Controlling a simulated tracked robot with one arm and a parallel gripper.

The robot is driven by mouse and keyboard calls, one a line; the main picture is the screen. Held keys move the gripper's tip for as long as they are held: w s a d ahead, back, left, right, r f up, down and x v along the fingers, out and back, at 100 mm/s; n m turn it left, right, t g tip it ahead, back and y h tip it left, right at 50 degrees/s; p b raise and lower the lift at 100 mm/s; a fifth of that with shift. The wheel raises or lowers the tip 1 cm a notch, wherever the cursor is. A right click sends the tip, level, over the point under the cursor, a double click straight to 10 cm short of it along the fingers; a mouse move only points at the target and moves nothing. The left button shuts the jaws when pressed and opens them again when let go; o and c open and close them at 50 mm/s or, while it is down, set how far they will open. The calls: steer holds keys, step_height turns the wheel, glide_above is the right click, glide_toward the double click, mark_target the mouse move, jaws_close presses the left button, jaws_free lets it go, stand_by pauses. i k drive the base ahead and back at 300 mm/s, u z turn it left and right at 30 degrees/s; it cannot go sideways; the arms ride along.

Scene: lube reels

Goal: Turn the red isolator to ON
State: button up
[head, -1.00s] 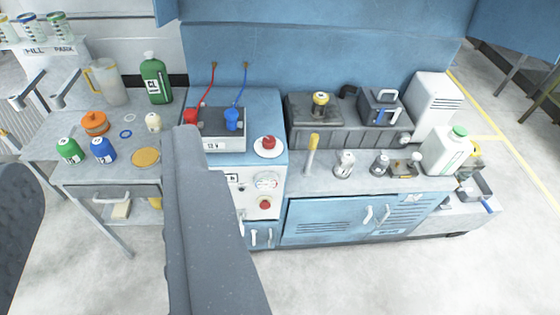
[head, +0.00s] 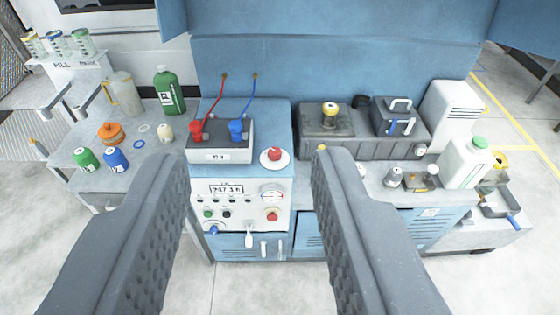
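My gripper (head: 248,165) is open and empty, with one grey ridged finger on each side of the control cabinet (head: 242,170). Two red knobs show between the fingers. One red knob (head: 274,154) sits on a white disc on the cabinet's blue top. Another red knob (head: 272,216) is on the white front panel, below a round gauge (head: 271,193). I cannot tell which is the isolator, and no ON mark is readable. Neither knob is visibly touched. The right finger is nearer to both in the picture.
A battery (head: 220,142) with red and blue clamps and cables stands on the cabinet top. Bottles and jars are on the left bench, including a green bottle (head: 168,92). A grey machine (head: 365,135) and a white canister (head: 462,162) stand at right.

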mark_target(274, 153)
steer(key=i, duration=0.9)
steer(key=z, duration=0.1)
